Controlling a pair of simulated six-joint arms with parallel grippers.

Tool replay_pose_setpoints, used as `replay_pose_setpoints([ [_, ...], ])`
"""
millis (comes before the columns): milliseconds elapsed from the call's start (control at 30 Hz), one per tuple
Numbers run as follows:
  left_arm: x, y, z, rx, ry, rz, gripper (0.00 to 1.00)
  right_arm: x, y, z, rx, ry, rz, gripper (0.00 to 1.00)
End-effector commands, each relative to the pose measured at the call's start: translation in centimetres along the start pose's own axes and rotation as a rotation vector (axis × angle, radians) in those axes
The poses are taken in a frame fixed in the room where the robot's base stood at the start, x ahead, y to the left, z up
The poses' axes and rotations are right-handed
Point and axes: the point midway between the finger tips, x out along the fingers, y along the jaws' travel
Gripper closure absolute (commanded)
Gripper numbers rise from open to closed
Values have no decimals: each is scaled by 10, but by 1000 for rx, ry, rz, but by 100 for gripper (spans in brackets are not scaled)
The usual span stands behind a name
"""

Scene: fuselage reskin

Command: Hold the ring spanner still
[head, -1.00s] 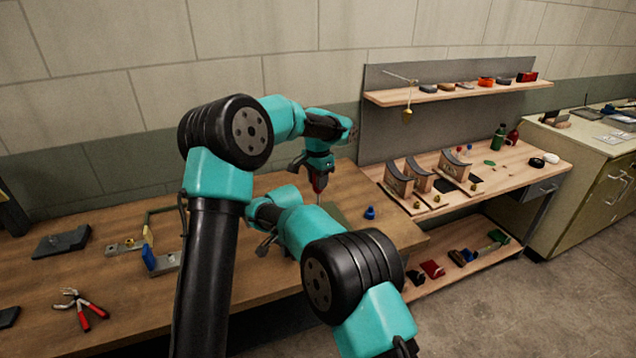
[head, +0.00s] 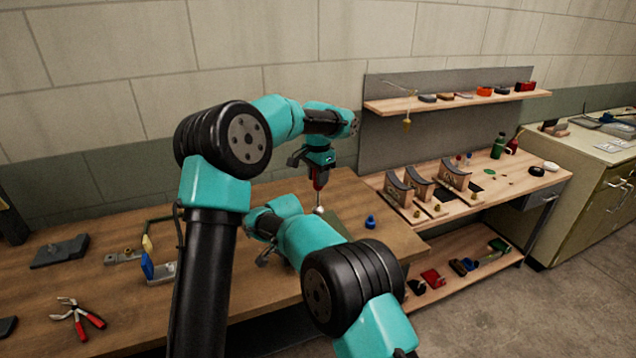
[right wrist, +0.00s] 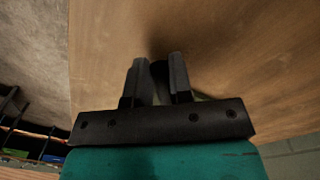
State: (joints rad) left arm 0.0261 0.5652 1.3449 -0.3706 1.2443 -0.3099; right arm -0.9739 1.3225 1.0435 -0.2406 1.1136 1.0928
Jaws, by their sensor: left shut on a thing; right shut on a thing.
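My left gripper (head: 317,172) points down over the wooden bench and is shut on a red-handled tool (head: 317,184). A shiny pale spot (head: 318,210) shows at the tool's lower end, just above or at the bench. My right gripper (head: 262,240) is low over the bench, left of and nearer than that tool, partly hidden by my arm. In the right wrist view its fingers (right wrist: 157,75) are close together with a dark thing (right wrist: 159,80) between them. I cannot make out a ring shape, so I cannot tell whether it is the ring spanner.
Red-handled pliers (head: 77,316), a grey block (head: 60,250) and a metal fixture (head: 160,268) lie on the bench's left. A blue bottle-like piece (head: 370,222) stands near its right edge. A wooden shelf unit (head: 530,185) with curved stands is at right.

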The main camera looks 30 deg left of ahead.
Motion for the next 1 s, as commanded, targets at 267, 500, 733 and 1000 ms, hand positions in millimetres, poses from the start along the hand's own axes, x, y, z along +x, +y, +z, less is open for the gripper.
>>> replay_pose_setpoints([
  [267, -4, 0, 0, 0, 1, 0, 96, 0, 0, 0, 0, 0, 0, 100],
  [500, -4, 0, 0, 0, 1, 0, 96, 0, 0, 0, 0, 0, 0, 61],
  [733, -4, 0, 0, 0, 1, 0, 96, 0, 0, 0, 0, 0, 0, 50],
  [1000, -4, 0, 0, 0, 1, 0, 96, -7, 0, 0, 0, 1, -2, 50],
])
